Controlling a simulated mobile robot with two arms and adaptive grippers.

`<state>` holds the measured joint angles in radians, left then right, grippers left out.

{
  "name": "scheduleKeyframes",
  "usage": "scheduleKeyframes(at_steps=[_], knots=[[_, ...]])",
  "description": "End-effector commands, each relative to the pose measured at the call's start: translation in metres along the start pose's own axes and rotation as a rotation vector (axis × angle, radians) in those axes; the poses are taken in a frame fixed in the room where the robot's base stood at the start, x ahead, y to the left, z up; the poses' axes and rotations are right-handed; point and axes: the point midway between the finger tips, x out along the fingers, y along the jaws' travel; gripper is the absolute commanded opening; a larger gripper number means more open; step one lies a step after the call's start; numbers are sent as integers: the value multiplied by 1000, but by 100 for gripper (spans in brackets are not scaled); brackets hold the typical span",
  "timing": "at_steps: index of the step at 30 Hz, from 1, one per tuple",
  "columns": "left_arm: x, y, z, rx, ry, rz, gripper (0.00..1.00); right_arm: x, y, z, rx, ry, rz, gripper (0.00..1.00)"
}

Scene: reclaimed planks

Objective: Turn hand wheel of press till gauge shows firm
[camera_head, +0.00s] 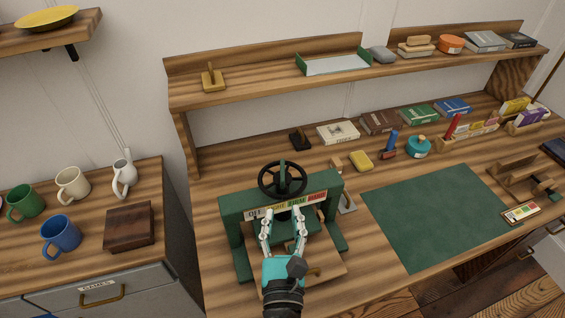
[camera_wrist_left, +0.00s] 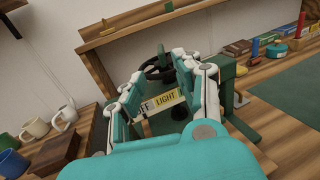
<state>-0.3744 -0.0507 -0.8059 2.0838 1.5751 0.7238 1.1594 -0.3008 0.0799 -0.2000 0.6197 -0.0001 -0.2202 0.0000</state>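The green press (camera_head: 232,207) stands on the workbench, with a black hand wheel (camera_head: 283,180) on top around a green hub. Its gauge strip (camera_head: 314,198) has white, yellow, green and red fields; OFF, LIGHT and FIRM are partly readable, and I cannot make out a pointer. My left gripper (camera_head: 282,212) is in front of the press, below the wheel, fingers apart and nothing visible between them. In the left wrist view, the gauge (camera_wrist_left: 165,101) and the wheel (camera_wrist_left: 152,72) show beyond the open fingers (camera_wrist_left: 158,75). My fingers partly cover the press front. My right gripper is out of view.
A green mat (camera_head: 435,215) lies right of the press. A yellow block (camera_head: 361,161), books and small items line the back of the bench. A shelf (camera_head: 260,82) runs above. Mugs (camera_head: 60,236) and a wooden box (camera_head: 129,228) stand on the left cabinet.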

Motion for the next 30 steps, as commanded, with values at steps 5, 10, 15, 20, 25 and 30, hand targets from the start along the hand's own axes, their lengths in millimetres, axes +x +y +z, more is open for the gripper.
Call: scheduleKeyframes(at_steps=[5, 10, 15, 20, 25, 30], knots=[[42, 0, 6, 2, -4, 2, 34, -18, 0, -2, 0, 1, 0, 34], [79, 0, 5, 2, -4, 1, 34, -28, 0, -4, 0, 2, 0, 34], [109, 0, 4, 3, -3, 1, 34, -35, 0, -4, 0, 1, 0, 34], [126, 0, 1, 1, -1, 0, 34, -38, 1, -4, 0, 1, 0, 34], [132, 0, 0, 1, 0, 0, 34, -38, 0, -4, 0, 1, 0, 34], [132, 0, 0, 0, 0, 0, 34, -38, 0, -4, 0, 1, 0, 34]])
